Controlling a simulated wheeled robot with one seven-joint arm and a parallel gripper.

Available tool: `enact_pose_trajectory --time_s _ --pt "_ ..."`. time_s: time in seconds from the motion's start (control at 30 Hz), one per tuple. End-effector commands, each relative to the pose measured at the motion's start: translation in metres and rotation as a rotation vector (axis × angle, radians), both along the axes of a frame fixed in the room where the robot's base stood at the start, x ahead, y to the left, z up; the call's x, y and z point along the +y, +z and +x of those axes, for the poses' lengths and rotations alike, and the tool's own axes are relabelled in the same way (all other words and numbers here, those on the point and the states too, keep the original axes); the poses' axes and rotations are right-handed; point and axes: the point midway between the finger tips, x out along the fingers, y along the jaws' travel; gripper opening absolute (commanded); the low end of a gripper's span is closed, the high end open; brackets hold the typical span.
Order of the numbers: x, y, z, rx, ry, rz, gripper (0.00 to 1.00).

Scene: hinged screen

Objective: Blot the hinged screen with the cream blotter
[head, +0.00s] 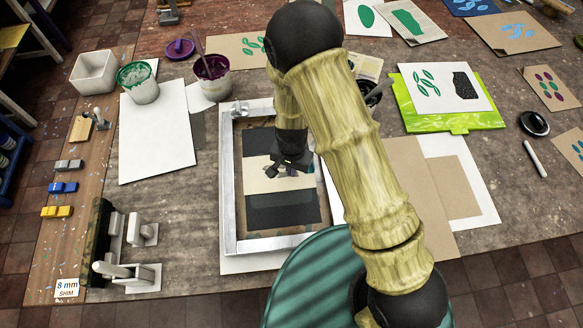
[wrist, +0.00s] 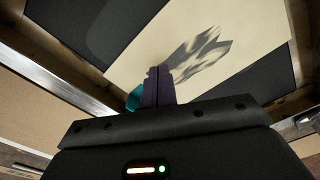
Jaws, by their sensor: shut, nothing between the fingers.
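The hinged screen (head: 229,200) lies flat on the table, a silver frame with a clamp at its top left corner. Dark bands and a pale cream band show inside it. My gripper (head: 288,170) is over the cream band, shut and empty; whether it touches the screen I cannot tell. In the wrist view its fingertips (wrist: 160,75) are together, above the cream area with a shadow beside them. A small tan block with a grey handle (head: 76,132), at the left, may be the cream blotter. My arm covers the screen's right side.
Grey, blue and yellow blocks (head: 57,211) lie at the left edge above a shim label. A black bar (head: 98,240) and grey handled tools (head: 138,272) stand left of the screen. Pots (head: 138,84) and a white bin (head: 94,72) stand behind. Prints lie at the right.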

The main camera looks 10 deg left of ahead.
Motion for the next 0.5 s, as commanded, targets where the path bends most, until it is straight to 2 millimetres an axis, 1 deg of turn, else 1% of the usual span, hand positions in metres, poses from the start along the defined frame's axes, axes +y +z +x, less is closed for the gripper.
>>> enact_pose_trajectory --time_s 0.5 --pt "0.0 -0.0113 0.0 0.0 0.0 0.0 0.0"
